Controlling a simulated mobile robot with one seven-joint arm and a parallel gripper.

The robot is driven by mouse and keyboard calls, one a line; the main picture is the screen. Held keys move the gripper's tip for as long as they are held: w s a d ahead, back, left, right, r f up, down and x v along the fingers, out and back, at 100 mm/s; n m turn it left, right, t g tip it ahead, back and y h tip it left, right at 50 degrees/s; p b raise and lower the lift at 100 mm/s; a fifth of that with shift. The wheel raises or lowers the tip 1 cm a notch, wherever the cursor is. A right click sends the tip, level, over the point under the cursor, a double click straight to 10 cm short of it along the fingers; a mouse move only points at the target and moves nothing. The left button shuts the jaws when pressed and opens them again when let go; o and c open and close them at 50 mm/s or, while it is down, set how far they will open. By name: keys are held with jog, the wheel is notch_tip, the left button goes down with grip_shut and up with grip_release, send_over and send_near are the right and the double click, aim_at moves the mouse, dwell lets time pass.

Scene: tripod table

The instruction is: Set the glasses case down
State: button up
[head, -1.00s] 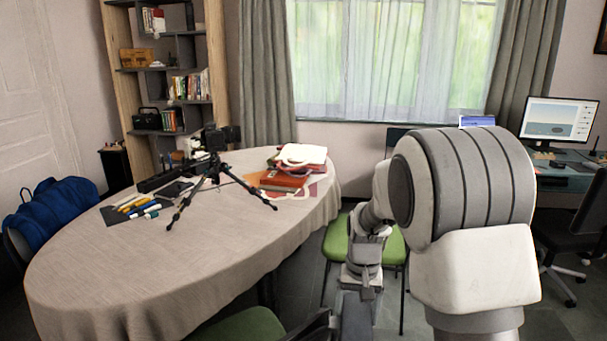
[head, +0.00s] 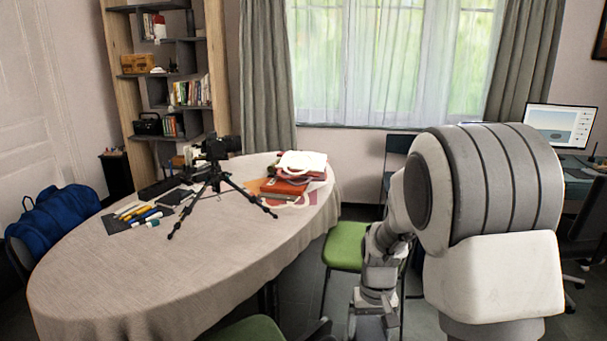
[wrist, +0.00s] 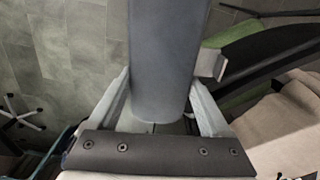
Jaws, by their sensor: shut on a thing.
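In the wrist view, a grey-blue glasses case (wrist: 165,60) is held lengthwise between the two fingers of my gripper (wrist: 162,108). It runs up out of the top of that view, so its far end is hidden. The floor shows below it, with the table edge to the right. In the head view, the oval table (head: 130,275) with a beige cloth stands to the left of my arm. The case cannot be made out there.
A camera tripod (head: 215,185), several pens and markers (head: 140,214), and a stack of books (head: 285,187) stand on the table. The near part of the cloth is bare. A green chair (head: 346,246) is between table and arm. A blue backpack (head: 60,220) is at left.

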jog(key=shift+s+d+r+p, duration=0.1)
jog(key=shift+s+r+p, duration=0.2)
jog(key=shift+r+p, duration=0.9)
jog(key=shift+s+r+p, duration=0.3)
jog(key=shift+r+p, duration=0.3)
jog(key=shift+p, duration=1.1)
